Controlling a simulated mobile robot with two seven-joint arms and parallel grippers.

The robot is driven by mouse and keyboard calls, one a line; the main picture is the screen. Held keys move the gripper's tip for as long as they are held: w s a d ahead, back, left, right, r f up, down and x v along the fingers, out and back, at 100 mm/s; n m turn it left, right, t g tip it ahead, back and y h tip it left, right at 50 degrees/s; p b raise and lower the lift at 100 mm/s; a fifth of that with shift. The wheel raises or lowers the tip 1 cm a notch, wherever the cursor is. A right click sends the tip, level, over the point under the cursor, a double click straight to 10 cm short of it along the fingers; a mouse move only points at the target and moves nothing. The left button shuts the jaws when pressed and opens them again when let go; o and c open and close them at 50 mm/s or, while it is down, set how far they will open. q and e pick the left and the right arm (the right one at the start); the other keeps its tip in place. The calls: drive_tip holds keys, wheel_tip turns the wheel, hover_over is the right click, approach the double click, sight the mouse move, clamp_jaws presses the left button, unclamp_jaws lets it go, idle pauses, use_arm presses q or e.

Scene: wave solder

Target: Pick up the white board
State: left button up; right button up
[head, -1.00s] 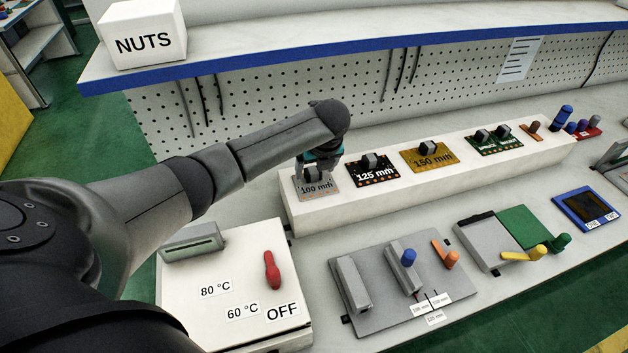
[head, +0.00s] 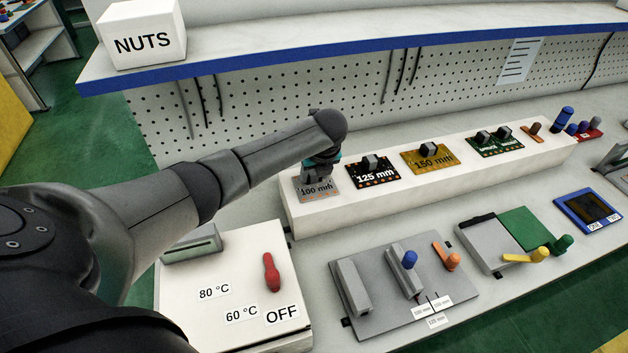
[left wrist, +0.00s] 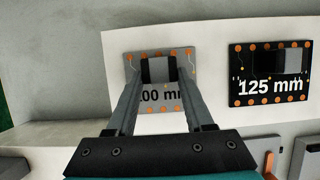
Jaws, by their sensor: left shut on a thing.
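In the left wrist view my left gripper (left wrist: 158,75) is shut on that top block, one finger on each side. The fingers cover part of the label. My right gripper is not in view.
A grey fixture (head: 378,318) and a white box with a red lever (head: 271,273) stand in front.

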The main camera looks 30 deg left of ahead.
sight(315, 184)
use_arm(q)
clamp_jaws()
drive_tip(key=shift+r, duration=0.1)
idle(0.3)
wheel_tip(315, 184, up, 20)
drive_tip(key=p, duration=0.2)
drive_tip(key=shift+p, duration=0.35)
